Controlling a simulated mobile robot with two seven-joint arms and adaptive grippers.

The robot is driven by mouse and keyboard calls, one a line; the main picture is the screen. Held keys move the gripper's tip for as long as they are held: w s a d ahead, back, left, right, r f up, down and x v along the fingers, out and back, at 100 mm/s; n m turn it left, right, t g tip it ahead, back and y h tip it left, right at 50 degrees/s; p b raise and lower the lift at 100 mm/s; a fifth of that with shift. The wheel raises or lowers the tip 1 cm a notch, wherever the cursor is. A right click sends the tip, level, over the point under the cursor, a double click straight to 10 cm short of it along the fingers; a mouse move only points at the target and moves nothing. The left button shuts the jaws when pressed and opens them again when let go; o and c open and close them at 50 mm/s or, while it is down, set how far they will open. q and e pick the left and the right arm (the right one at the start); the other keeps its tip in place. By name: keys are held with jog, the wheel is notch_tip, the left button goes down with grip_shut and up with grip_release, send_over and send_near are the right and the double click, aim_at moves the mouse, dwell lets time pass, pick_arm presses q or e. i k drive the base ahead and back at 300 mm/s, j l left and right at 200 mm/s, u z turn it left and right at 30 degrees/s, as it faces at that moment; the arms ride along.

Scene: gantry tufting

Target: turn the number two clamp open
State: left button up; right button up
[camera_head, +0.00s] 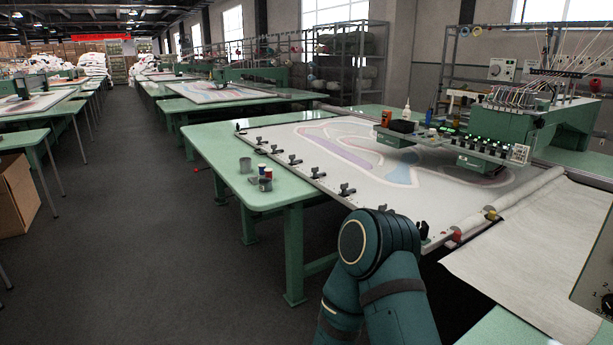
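Several small black clamps sit in a row along the near left rail of the white frame (420,204) on the green table. From far to near, they include a clamp (262,140), another clamp (294,160), one farther along (316,172) and the nearest clear one (347,190). No numbers are readable, so I cannot tell which is number two, and their lever positions are too small to judge. One of my dark teal arms rises at the bottom middle, in front of the table's near corner. Neither gripper shows.
A green multi-needle tufting head (490,148) stands over the frame's right side. A white fabric roll (510,200) lies at right. The floor aisle at left is clear.

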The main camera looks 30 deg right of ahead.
aim_at(344, 186)
jog(key=i+z, duration=0.4)
jog(key=i, duration=0.15)
jog(key=i+j+z, duration=0.25)
jog(key=i+z, duration=0.15)
jog(key=i, duration=0.15)
